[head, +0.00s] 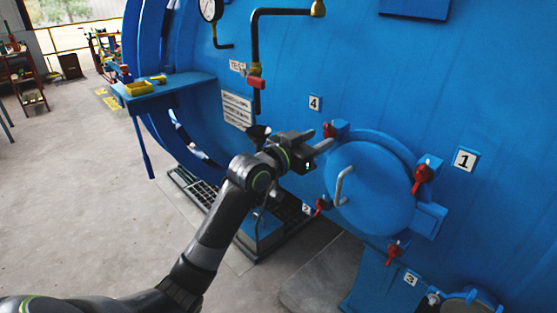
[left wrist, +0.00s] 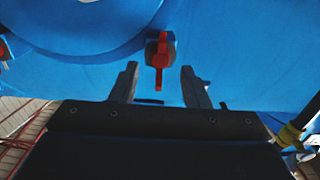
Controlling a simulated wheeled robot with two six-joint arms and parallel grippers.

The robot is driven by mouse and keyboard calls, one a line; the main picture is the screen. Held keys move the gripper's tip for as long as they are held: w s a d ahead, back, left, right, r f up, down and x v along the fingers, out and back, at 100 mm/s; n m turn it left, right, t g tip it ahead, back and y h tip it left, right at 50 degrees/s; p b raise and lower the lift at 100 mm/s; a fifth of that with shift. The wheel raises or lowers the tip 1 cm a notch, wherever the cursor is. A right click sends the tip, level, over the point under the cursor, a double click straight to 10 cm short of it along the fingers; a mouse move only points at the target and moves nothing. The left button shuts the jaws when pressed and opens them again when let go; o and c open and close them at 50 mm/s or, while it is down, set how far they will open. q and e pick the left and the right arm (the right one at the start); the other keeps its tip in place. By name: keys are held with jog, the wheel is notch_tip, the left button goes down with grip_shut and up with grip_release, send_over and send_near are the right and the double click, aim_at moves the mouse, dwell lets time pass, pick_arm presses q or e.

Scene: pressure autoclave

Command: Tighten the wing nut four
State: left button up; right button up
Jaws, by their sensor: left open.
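Wing nut four (head: 329,130) is red and sits on a blue lug at the upper left edge of the round blue hatch (head: 370,190), near the label 4 (head: 314,102). In the left wrist view the red wing nut (left wrist: 160,58) stands upright, just beyond and between the fingertips. My left gripper (head: 320,142) is open and empty, with its fingers pointing at this nut from the left. The left wrist view shows a gap between its fingers (left wrist: 159,78) and the nut. My right gripper is not in view.
Other red wing nuts sit around the hatch: near label 1 (head: 422,178), near label 3 (head: 394,251) and at the lower left (head: 321,206). A curved handle (head: 341,187) sticks out from the hatch. A red-handled valve pipe (head: 256,80) and a blue shelf (head: 180,87) are further left.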

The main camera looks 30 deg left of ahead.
pick_arm(q)
jog(key=b+v, duration=0.1)
jog(key=v, duration=1.3)
jog(key=shift+s, duration=0.15)
